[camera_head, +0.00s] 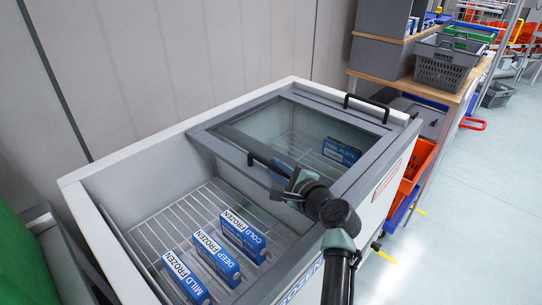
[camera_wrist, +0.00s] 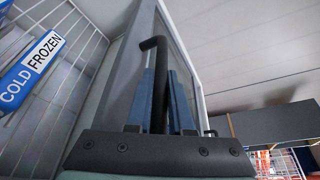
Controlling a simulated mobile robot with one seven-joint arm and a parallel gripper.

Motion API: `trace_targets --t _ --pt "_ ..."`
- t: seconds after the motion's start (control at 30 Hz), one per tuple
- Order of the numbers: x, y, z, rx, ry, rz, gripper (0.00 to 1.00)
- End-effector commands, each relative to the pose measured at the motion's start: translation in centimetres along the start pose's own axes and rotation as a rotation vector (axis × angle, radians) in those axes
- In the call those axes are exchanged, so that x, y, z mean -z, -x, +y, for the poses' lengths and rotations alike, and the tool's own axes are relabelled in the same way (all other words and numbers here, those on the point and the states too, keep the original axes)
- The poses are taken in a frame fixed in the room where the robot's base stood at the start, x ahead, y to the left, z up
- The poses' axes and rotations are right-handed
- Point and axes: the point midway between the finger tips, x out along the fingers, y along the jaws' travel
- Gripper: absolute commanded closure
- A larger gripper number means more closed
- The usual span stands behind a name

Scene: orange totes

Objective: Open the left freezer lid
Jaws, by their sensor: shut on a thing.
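The white chest freezer (camera_head: 85,200) has its left half uncovered. The left lid, a grey-framed glass panel (camera_head: 222,148), lies over the right half, overlapping the right lid (camera_head: 385,150). My gripper (camera_head: 290,180) is at the left lid's black bar handle (camera_head: 262,160). In the wrist view, the blue fingers of my gripper (camera_wrist: 164,85) are shut on the black handle (camera_wrist: 156,44), one on each side of it. Part of the handle is hidden by my gripper in the head view.
Several blue and white boxes stand on the wire rack (camera_head: 165,232) in the open left half. More boxes (camera_head: 340,152) show through the glass on the right. A wall runs behind the freezer. Crates (camera_head: 448,62) and shelving stand at the right, with clear floor (camera_head: 475,190) beside them.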

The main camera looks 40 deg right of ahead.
Motion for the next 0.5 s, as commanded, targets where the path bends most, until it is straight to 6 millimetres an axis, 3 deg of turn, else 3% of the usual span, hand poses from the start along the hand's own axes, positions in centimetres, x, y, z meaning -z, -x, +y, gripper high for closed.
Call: trace_targets --t 0.23,0.27,0.3,0.4,0.5 --pt "0.26 0.09 -0.1 0.003 0.0 0.006 1.0" --pt "0.26 0.09 -0.1 0.003 0.0 0.006 0.78" --pt "0.26 0.09 -0.1 0.003 0.0 0.006 0.71" --pt "0.19 0.07 -0.07 0.002 0.0 0.005 0.53" --pt "0.12 0.05 -0.04 0.002 0.0 0.004 0.51"
